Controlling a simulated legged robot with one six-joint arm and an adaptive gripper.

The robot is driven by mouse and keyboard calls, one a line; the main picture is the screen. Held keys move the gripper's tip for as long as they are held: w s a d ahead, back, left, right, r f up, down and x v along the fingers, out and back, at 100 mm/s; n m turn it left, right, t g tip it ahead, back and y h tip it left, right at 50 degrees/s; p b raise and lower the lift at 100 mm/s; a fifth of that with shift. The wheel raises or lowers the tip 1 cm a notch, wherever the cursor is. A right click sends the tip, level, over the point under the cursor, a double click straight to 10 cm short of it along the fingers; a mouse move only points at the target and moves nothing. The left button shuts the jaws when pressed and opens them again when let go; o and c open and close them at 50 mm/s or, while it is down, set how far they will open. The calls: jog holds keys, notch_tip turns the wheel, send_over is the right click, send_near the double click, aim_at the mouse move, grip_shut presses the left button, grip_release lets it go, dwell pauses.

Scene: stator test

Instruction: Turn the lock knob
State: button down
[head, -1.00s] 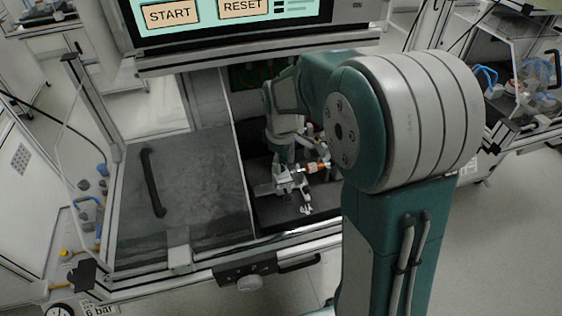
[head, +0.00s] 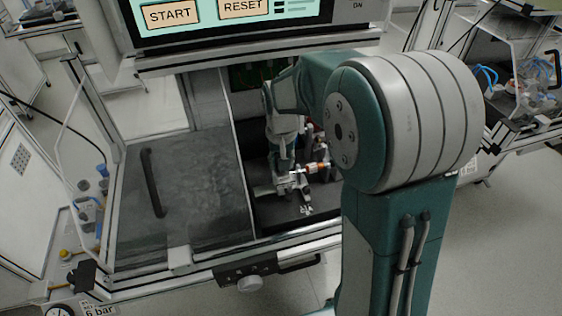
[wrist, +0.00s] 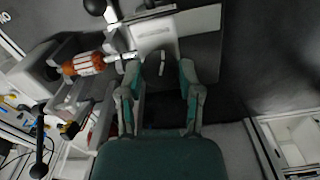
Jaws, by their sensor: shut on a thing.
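My gripper (wrist: 158,76) reaches into the open bay of the test bench, and its two fingers stand either side of a dark round knob (wrist: 153,66), shut on it. A pale strip shows beside the knob's middle. The knob sits by a light metal plate (wrist: 155,36). An orange and white stator (wrist: 84,64) lies on its side left of the gripper in the wrist view. In the head view my gripper (head: 283,168) is small and partly hidden; the orange part of the stator (head: 317,167) shows just right of it. The knob cannot be made out in the head view.
A grey panel with a dark handle (head: 152,183) covers the bay's left side. A screen with START and RESET (head: 205,12) hangs above. A metal frame rail (head: 300,238) runs along the front. Black ball-ended levers (wrist: 95,6) stand near the knob. The bay floor right of the gripper looks clear.

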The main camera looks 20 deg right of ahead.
jog(key=shift+w+r+m, duration=0.1)
jog(key=shift+m, duration=0.9)
jog(key=shift+w+r+m, duration=0.1)
jog(key=shift+m, duration=0.9)
jog(key=shift+c, duration=1.3)
grip_release()
jog(key=shift+f, duration=0.2)
notch_tip(320, 180, up, 12)
